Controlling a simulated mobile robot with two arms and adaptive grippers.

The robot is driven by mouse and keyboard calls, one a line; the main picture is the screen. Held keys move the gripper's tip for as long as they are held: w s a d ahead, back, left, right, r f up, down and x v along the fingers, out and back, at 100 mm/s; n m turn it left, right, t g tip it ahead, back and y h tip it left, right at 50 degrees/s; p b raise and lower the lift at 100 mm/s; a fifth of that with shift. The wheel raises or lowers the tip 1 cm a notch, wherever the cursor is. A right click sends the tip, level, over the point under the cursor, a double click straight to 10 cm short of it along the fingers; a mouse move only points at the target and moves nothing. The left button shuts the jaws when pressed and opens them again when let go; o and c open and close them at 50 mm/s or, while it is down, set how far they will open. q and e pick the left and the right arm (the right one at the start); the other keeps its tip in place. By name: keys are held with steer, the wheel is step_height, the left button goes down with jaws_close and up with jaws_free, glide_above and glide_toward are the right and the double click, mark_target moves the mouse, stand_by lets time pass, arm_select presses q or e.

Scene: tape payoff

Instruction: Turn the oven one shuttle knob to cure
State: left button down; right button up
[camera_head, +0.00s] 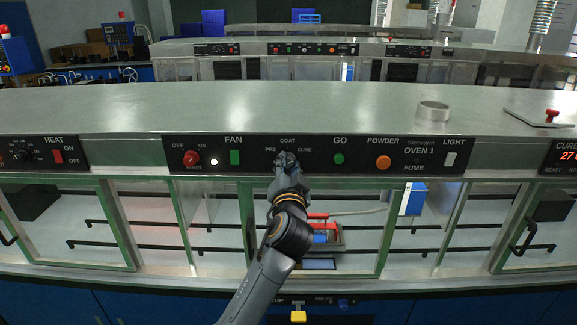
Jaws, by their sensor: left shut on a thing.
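The oven one panel (240,147) is a black strip with FAN, PRE, COAT, CURE, GO, POWDER and LIGHT labels. My left gripper (286,160) is at the shuttle knob, below the COAT label and between PRE and CURE. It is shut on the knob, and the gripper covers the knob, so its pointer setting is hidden. My left arm rises from the bottom of the picture in front of the oven window. My right gripper is not in view.
A green GO button (339,159) and an orange POWDER button (383,162) sit right of the gripper. A metal ring (433,111) stands on the steel top, which is mostly clear.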

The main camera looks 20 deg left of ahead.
arm_select(q)
steer(key=shift+a+r, duration=0.1)
steer(key=shift+r, duration=0.05)
steer(key=c, duration=1.3)
jaws_free()
steer(key=shift+o, duration=1.4)
steer(key=shift+w, duration=0.1)
steer(key=shift+w+f, duration=0.1)
steer(key=shift+f, duration=0.1)
steer(key=v, duration=1.2)
steer(key=shift+a, duration=0.1)
